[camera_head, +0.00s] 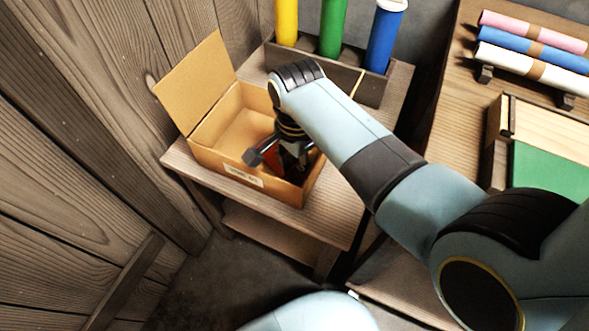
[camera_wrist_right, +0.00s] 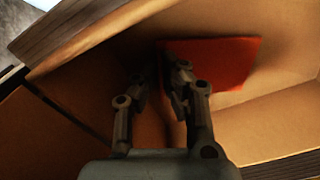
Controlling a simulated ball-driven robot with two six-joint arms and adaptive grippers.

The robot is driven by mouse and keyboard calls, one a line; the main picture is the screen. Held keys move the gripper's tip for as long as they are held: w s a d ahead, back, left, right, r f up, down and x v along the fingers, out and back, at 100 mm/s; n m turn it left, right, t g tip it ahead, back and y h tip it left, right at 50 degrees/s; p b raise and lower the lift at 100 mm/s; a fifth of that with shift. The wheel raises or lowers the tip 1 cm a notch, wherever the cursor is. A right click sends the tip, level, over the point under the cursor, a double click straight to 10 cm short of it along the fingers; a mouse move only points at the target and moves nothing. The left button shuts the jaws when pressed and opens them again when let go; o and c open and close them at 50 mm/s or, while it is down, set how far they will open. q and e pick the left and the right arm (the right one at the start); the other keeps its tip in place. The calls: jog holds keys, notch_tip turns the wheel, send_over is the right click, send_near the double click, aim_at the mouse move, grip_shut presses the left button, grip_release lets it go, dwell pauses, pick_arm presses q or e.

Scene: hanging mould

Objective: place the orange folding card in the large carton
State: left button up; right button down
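The large carton (camera_head: 215,163) stands on a small wooden table with its back flap raised. My right gripper (camera_head: 290,165) reaches down into the carton's right part. The orange folding card (camera_head: 271,155) is inside the carton beside the gripper, partly hidden behind it. In the right wrist view the card (camera_wrist_right: 225,62) shows as an orange-red panel just beyond the fingers. The fingers of my right gripper (camera_wrist_right: 160,75) lean towards each other near the card's left edge. I cannot tell whether they pinch it or stand apart from it. My left gripper is not in view.
Yellow (camera_head: 286,22), green (camera_head: 332,28) and blue (camera_head: 385,40) tubes stand in a wooden holder (camera_head: 342,75) behind the carton. Rolls (camera_head: 530,62) lie on a rack on the right table. A box with a green panel (camera_head: 550,168) is there too.

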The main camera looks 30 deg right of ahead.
jog(key=shift+f, duration=0.15)
jog(key=c, duration=1.9)
grip_release()
jog(key=shift+f, duration=0.1)
jog(key=shift+c, duration=0.2)
jog(key=o, duration=0.5)
jog(key=shift+c, duration=0.2)
jog(key=shift+r+p, duration=0.75)
notch_tip(320, 180, up, 11)
jog(key=p, duration=1.1)
jog(key=shift+p, duration=0.4)
